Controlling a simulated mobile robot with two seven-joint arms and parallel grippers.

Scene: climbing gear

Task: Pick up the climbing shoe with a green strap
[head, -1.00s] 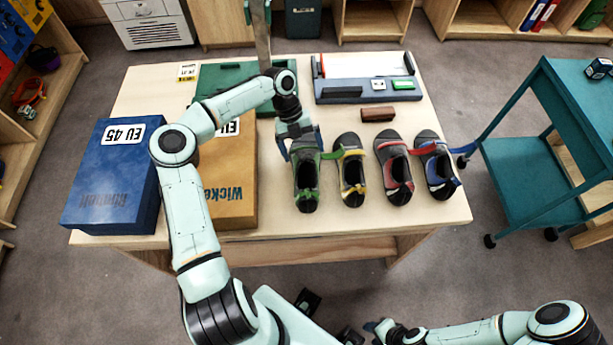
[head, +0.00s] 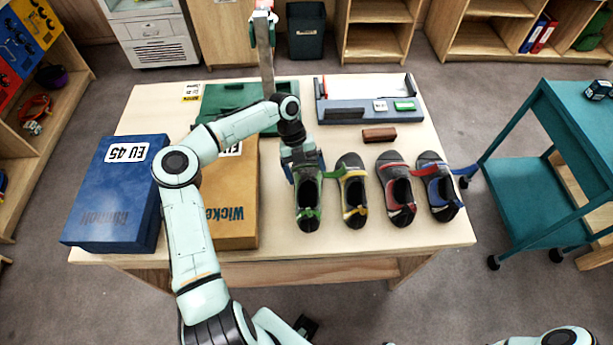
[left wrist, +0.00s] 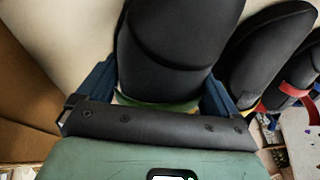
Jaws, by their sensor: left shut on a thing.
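The climbing shoe with a green strap (head: 308,205) is the leftmost of the row of shoes on the table (head: 350,245). Its heel opening faces the near edge. My left gripper (head: 303,162) is at its toe end and is shut on it. In the left wrist view, the black toe of this shoe (left wrist: 175,45) sits between the two blue fingers, with a little green showing near the palm. I cannot tell whether the shoe is clear of the tabletop. My right gripper is out of view; only part of my right arm shows at the bottom right.
Shoes with a yellow strap (head: 353,190), a red strap (head: 398,190) and a blue strap (head: 440,190) stand close on the right. A blue box (head: 115,195) and an orange box (head: 232,200) lie left. A brown block (head: 379,135) and a grey tray (head: 345,113) lie behind.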

